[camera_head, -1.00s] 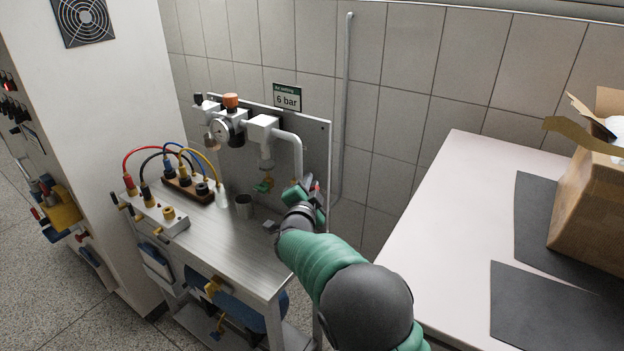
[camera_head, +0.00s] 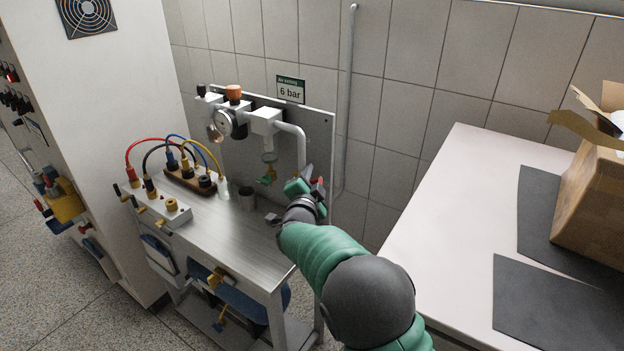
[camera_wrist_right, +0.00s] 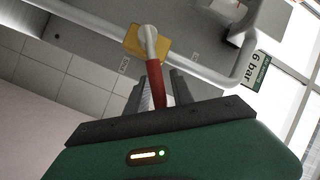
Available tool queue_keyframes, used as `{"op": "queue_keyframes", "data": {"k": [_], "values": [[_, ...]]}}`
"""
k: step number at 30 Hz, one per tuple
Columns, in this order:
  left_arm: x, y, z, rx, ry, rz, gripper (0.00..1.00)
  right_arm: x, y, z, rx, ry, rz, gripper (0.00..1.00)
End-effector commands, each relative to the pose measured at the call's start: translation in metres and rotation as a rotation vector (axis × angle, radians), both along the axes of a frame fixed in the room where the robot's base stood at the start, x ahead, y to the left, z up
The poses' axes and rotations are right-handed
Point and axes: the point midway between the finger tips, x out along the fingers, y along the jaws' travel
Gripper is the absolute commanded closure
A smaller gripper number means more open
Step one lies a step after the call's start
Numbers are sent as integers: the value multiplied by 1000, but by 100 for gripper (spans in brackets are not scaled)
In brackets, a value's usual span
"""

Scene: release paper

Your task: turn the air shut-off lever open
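The air shut-off lever shows in the right wrist view as a red handle (camera_wrist_right: 155,82) with a light, rounded pivot end. It is mounted on a yellow valve body (camera_wrist_right: 148,42) on a white pipe (camera_wrist_right: 95,22). My right gripper (camera_wrist_right: 158,82) has one dark finger on each side of the red handle; whether they press on it cannot be told. In the head view my right gripper (camera_head: 311,188) is at the lower end of the bent white pipe (camera_head: 300,148), and hides most of the valve. A bit of red shows beside it. My left gripper is not in view.
A "6 bar" sign (camera_head: 290,90) is on the wall. A white table (camera_head: 450,220) with a cardboard box (camera_head: 592,205) stands at the right.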

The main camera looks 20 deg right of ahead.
Motion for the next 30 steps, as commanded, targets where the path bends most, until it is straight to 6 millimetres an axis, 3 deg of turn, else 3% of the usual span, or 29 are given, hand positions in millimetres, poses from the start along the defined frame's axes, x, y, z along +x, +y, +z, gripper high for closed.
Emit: {"op": "queue_keyframes", "data": {"k": [8,21,25,30], "values": [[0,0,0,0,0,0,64,-11,6,5,0,-7,1,64],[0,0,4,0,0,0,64,-117,62,11,1,-1,4,64],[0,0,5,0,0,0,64,-139,72,12,0,-1,2,64],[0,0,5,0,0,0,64,-149,77,12,0,-1,1,64]]}}
